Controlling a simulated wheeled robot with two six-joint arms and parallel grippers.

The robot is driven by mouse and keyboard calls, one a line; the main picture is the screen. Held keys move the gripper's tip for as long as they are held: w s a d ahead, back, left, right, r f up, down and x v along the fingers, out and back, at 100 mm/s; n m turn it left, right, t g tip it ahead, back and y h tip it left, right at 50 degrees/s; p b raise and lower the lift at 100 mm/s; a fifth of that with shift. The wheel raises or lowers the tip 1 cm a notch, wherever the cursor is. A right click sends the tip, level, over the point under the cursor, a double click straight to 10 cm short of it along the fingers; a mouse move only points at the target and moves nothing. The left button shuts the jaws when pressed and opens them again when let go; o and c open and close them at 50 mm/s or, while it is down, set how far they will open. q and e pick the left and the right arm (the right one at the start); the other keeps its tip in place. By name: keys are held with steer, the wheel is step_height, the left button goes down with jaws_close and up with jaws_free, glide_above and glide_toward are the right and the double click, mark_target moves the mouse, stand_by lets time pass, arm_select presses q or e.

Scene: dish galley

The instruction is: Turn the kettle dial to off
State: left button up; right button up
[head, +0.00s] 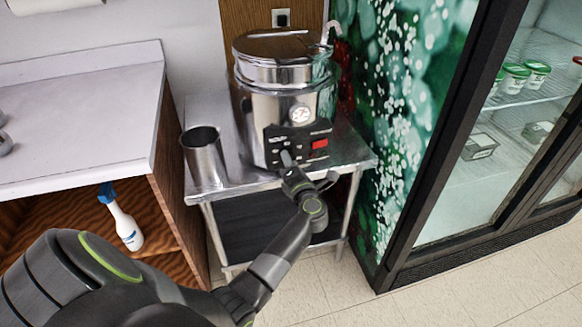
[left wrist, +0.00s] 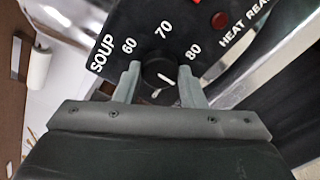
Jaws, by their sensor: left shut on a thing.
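The kettle (head: 282,100) is a shiny steel soup kettle with a lid, standing on a steel stand. Its black control panel (head: 317,146) has a red switch and faces me. The dial (left wrist: 158,73) is a round black knob with a white pointer line, below the printed numbers 60, 70 and 80 in the left wrist view. My left gripper (left wrist: 157,85) is shut on the dial, with one finger on each side of it. In the head view the left gripper (head: 288,162) hides the dial. My right gripper is in neither view.
A steel canister (head: 204,158) stands on the stand (head: 235,187) left of the kettle. A counter (head: 75,115) is at the left, with a white spray bottle (head: 122,222) on the shelf below. A glass-door fridge (head: 440,190) stands at the right.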

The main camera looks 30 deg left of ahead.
arm_select(q)
steer(key=shift+f+n+b, duration=0.1)
steer(key=shift+n+b, duration=3.8)
steer(key=shift+n, duration=2.1)
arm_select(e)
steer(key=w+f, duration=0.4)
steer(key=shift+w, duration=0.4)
arm_select(q)
steer(key=o, duration=1)
steer(key=shift+d, duration=0.1)
